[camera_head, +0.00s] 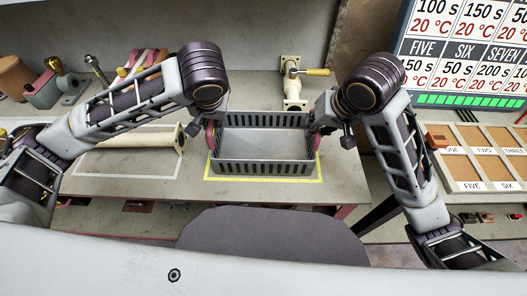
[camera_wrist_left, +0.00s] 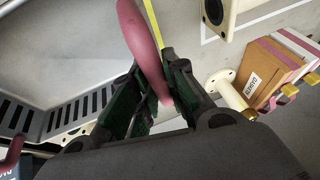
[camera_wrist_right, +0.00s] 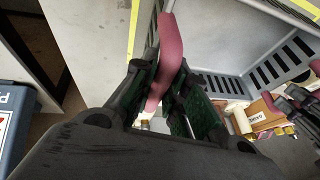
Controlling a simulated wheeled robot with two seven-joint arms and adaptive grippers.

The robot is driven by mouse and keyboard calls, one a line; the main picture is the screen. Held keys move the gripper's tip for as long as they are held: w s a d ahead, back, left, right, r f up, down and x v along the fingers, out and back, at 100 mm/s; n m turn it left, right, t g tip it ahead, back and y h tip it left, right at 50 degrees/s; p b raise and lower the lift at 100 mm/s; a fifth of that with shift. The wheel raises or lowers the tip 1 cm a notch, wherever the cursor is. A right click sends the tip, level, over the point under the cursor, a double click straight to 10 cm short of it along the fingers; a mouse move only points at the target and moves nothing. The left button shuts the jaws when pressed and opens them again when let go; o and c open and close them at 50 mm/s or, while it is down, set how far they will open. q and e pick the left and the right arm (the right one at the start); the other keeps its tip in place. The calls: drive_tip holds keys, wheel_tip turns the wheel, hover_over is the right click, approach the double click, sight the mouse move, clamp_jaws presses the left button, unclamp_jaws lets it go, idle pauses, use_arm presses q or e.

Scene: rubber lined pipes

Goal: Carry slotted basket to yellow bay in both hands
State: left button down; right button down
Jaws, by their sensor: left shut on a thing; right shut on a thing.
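The grey slotted basket (camera_head: 262,146) sits inside the yellow-outlined bay (camera_head: 263,179) on the bench, upright and empty. I cannot tell whether its base touches the bench. My left gripper (camera_head: 211,127) is at its left end, shut on a pink handle (camera_wrist_left: 143,45). My right gripper (camera_head: 318,124) is at its right end, shut on the other pink handle (camera_wrist_right: 168,62). The basket's slotted wall also shows in the left wrist view (camera_wrist_left: 70,117) and in the right wrist view (camera_wrist_right: 222,84). The fingertips are partly hidden in the head view.
A cream pipe (camera_head: 135,158) lies in a white-outlined bay to the left. A pipe fitting with a yellow handle (camera_head: 293,85) stands behind the basket. A compartment tray (camera_head: 480,155) and a lettered board (camera_head: 465,50) are at right. A gap separates the two benches.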

use_arm(q)
drive_tip(key=shift+a+f, duration=0.1)
drive_tip(key=shift+a, duration=0.05)
use_arm(e)
drive_tip(key=shift+d+f, duration=0.1)
drive_tip(key=shift+f, duration=0.05)
use_arm(q)
drive_tip(key=c, duration=1.4)
unclamp_jaws()
drive_tip(key=shift+c, duration=0.2)
use_arm(e)
drive_tip(key=c, duration=1.4)
unclamp_jaws()
drive_tip(key=shift+c, duration=0.2)
use_arm(q)
drive_tip(key=shift+r, duration=0.2)
drive_tip(key=v, duration=1.1)
drive_tip(key=shift+s+d+r, duration=0.15)
drive_tip(key=shift+d+r, duration=0.05)
drive_tip(key=shift+d, duration=0.05)
use_arm(e)
drive_tip(key=shift+r, duration=0.3)
drive_tip(key=v, duration=1.1)
drive_tip(key=shift+s+r, duration=0.15)
drive_tip(key=shift+r, duration=0.05)
